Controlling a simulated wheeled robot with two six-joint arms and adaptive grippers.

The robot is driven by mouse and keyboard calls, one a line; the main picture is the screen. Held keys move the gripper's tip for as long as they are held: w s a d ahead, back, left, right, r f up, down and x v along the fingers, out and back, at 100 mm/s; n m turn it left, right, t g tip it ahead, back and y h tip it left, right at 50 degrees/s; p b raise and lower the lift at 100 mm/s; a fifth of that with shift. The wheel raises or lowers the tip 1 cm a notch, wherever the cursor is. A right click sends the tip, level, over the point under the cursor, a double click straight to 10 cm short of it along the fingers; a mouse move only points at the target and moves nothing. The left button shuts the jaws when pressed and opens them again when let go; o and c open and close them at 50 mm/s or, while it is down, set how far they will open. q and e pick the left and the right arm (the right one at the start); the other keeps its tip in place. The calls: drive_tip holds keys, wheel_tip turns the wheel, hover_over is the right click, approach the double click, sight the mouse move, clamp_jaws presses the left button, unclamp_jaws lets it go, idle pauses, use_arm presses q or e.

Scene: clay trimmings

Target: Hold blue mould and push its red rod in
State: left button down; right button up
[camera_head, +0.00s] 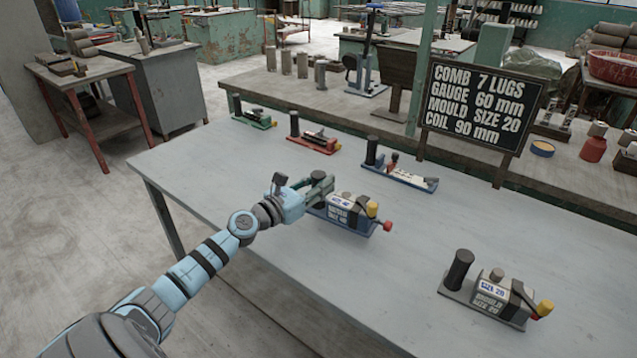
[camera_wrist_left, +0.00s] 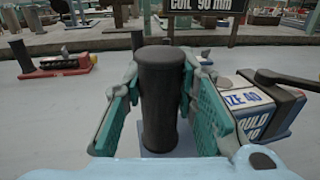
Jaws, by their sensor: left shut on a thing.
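The blue mould (camera_head: 347,212) sits on the grey table, with a blue base, a block labelled size 40 and a yellow knob (camera_head: 372,208). Its red rod (camera_head: 387,226) sticks out at the right end, its tip clear of the block. My left gripper (camera_head: 320,188) is at the mould's left end. In the left wrist view its green fingers (camera_wrist_left: 162,105) are shut around the mould's upright black handle (camera_wrist_left: 160,90). The labelled block (camera_wrist_left: 255,105) is to the right there, and the rod is out of that view. My right gripper is not in view.
A grey mould labelled size 20 (camera_head: 490,295) stands at the front right. Green (camera_head: 254,118), red (camera_head: 314,138) and blue (camera_head: 400,176) comb-like tools line the table's back edge. A black sign (camera_head: 480,108) stands behind. The table right of the rod is clear.

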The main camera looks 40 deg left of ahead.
use_arm(q)
drive_tip(key=shift+f+b, duration=0.35)
drive_tip(key=shift+f, duration=0.25)
drive_tip(key=shift+f+b, duration=1.5)
drive_tip(key=shift+f, duration=0.3)
drive_tip(key=c, duration=1.2)
unclamp_jaws()
drive_tip(key=shift+r, duration=0.1)
